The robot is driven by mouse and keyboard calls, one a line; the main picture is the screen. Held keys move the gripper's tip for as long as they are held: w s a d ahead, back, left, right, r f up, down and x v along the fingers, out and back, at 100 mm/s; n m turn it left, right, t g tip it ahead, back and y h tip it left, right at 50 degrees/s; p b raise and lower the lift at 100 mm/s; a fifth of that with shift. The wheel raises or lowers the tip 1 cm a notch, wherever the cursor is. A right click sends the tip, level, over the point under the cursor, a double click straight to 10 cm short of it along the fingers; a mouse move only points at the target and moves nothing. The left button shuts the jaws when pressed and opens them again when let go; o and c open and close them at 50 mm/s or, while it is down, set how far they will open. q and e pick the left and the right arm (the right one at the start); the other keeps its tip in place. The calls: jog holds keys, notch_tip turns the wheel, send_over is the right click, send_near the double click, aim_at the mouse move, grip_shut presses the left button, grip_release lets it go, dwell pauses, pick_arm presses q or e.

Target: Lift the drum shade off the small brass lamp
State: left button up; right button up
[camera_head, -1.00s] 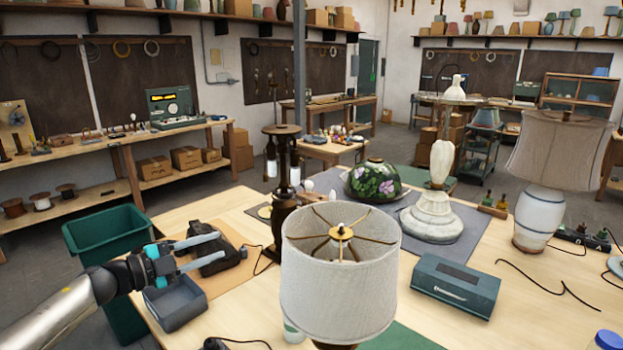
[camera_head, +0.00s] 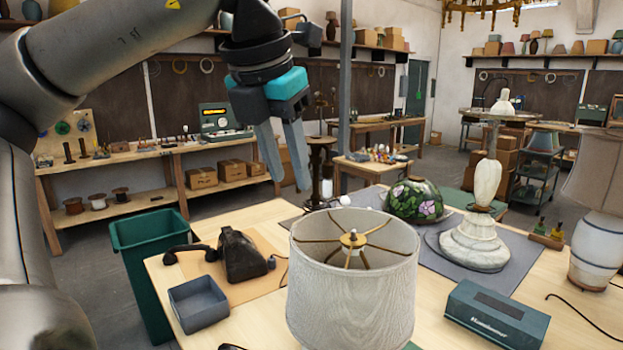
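The drum shade (camera_head: 350,290) is pale grey fabric with an open top. Brass spokes meet at a finial (camera_head: 352,240) in its centre. It stands at the near middle of the workbench, and it hides the lamp under it. My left gripper (camera_head: 290,185) hangs from the upper left with its fingers pointing down. Its two grey fingers are a little apart, with nothing seen between them. In the picture it is above and left of the shade's rim, clear of it. My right gripper is not in view.
A dark lamp stem (camera_head: 320,160) stands behind the shade. A floral glass shade (camera_head: 414,200), a white stone lamp (camera_head: 476,240) and a teal box (camera_head: 497,318) are to the right. A grey tray (camera_head: 198,303) and black telephone (camera_head: 240,255) lie left. A green bin (camera_head: 150,240) stands beside the bench.

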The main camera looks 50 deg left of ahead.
aim_at(305, 233)
pick_arm(q)
jog(key=p+x, duration=0.1)
jog(key=x, duration=1.4)
jog(key=shift+a+f, duration=0.1)
grip_shut()
jog(key=shift+r, duration=0.2)
dwell(1.0)
jog(key=shift+r+p, duration=0.6)
jog(key=shift+r, duration=0.25)
notch_tip(305, 233, up, 13)
jog(key=p, duration=0.7)
jog(key=shift+r, duration=0.15)
